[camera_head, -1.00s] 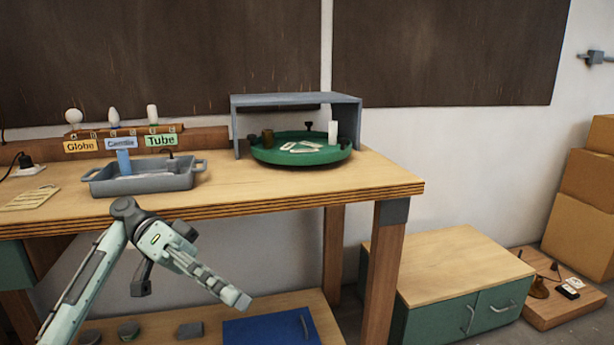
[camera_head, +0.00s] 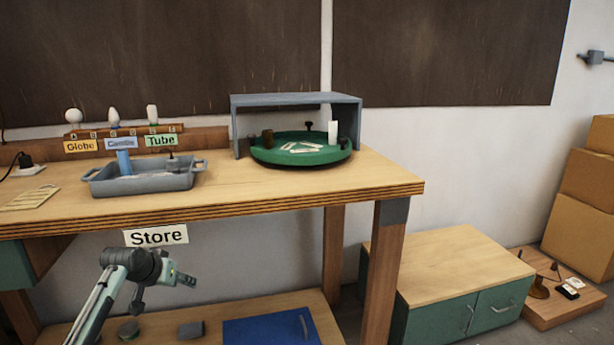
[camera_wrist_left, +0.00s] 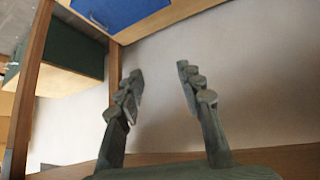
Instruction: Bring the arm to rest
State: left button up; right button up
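My left arm comes in from the lower left in the head view, with its gripper (camera_head: 186,279) in front of the workbench, below the bench top and above the lower shelf. In the left wrist view the two fingers of this gripper (camera_wrist_left: 159,72) stand apart with nothing between them, so it is open and empty. A pale wall shows behind the fingers. My right gripper is in neither view.
The workbench top (camera_head: 300,190) carries a grey tray (camera_head: 145,182) and a green round tray (camera_head: 300,158) under a grey stand. A "Store" sign (camera_head: 156,236) hangs below. The lower shelf (camera_head: 250,310) holds a blue panel (camera_head: 265,330). A green cabinet (camera_head: 450,270) stands right.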

pick_arm(q)
jog(key=w+a+r+t+y, duration=0.35)
jog(key=a+r+y, duration=0.2)
jog(key=a, duration=0.25)
jog(key=s+d+f+m+g+h, duration=0.1)
jog(key=s+d+f+g, duration=0.15)
jog(key=s+f, duration=0.85)
jog(key=s+d+f+g+h, duration=0.1)
jog(key=s+d+f+g, duration=0.15)
jog(key=s+f, duration=0.85)
jog(key=s+d+f+g, duration=0.2)
jog(key=s+d+f, duration=0.1)
jog(key=s+f, duration=0.6)
jog(key=s+d+f+g+h, duration=0.1)
jog(key=s+d+f+g, duration=0.1)
jog(key=s+f, duration=0.8)
jog(key=s+d, duration=0.1)
jog(key=s, duration=0.6)
jog(key=shift+s+d+f, duration=0.2)
jog(key=shift+d, duration=0.15)
